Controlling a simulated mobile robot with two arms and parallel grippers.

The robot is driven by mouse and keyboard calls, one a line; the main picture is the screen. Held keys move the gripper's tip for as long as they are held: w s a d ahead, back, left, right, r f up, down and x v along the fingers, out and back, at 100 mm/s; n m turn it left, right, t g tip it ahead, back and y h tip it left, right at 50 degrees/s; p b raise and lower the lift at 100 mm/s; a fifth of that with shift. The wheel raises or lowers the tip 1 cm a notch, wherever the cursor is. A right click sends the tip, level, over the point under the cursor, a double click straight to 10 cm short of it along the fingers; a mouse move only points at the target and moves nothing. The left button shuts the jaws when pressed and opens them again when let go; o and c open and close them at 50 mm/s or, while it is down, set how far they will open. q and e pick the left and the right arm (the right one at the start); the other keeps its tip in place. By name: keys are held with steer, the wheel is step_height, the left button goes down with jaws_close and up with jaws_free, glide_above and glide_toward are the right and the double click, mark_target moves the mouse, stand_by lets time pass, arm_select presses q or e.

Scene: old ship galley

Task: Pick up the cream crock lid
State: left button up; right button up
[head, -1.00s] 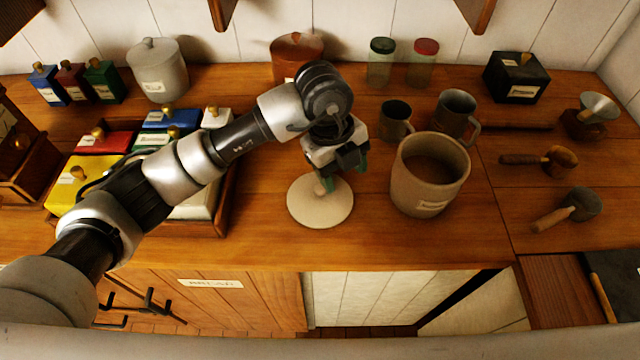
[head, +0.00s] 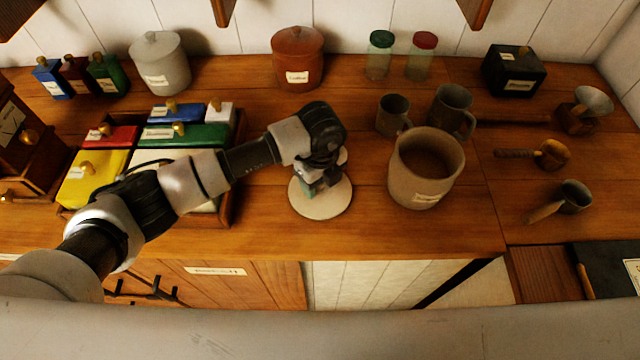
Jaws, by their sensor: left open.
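The cream crock lid (head: 325,207) is a pale round disc lying flat on the wooden counter, left of the open cream crock (head: 420,188). My left gripper (head: 317,187) points down over the lid. It is open, with its fingers at the lid's middle. The lid's knob is hidden behind the gripper, so I cannot tell whether the fingers touch it. The crock stands upright with a label on its front. My right gripper is not in view.
A tray of coloured tins (head: 97,178) lies left, partly under my left arm. Two mugs (head: 393,117) stand behind the crock. A brown lidded jar (head: 297,62) and glass jars (head: 379,65) stand at the back. The counter in front of the lid is clear.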

arm_select(q)
steer(key=shift+f, duration=0.4)
steer(key=shift+c, duration=0.4)
steer(key=c, duration=1)
steer(key=shift+r, duration=0.1)
